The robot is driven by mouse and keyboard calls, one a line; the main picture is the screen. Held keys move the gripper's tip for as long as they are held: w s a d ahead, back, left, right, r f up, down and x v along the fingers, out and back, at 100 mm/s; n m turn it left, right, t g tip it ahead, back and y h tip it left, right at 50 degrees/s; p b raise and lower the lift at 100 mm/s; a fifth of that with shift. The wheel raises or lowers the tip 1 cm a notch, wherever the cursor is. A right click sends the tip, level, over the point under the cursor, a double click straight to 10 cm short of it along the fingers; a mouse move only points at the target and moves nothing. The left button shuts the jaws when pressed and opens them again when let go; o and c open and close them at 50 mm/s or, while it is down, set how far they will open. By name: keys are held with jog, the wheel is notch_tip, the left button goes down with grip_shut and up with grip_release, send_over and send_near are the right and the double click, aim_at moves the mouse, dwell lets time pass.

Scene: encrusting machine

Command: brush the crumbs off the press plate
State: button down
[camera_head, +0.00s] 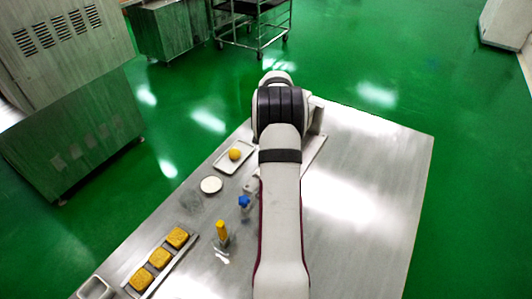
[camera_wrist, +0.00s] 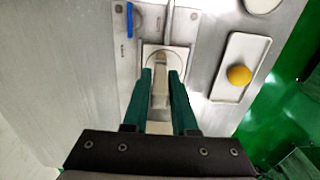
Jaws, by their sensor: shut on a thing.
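In the wrist view, my gripper (camera_wrist: 161,80) points down with its two green fingers on either side of a narrow beige piece (camera_wrist: 160,96), which looks like the brush. The piece lies over the press plate (camera_wrist: 181,58), a pale square with a round part in its middle. Whether the brush touches the plate cannot be told. No crumbs can be made out, and the fingers and brush hide part of the plate. In the head view my arm hides the gripper, the brush and the press plate.
A white tray (camera_head: 222,161) with a yellow ball (camera_head: 235,153) and a white disc (camera_head: 211,185) lie left of my arm. A blue-topped piece (camera_head: 244,201), a yellow-handled piece (camera_head: 222,230) and yellow cakes (camera_head: 160,258) stand nearer. A blue bar (camera_wrist: 130,20) and metal rod (camera_wrist: 171,18) adjoin the plate.

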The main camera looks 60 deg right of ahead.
jog(key=shift+s, duration=0.85)
jog(key=shift+w, duration=2.6)
notch_tip(320, 180, up, 8)
jog(key=shift+r, duration=0.15)
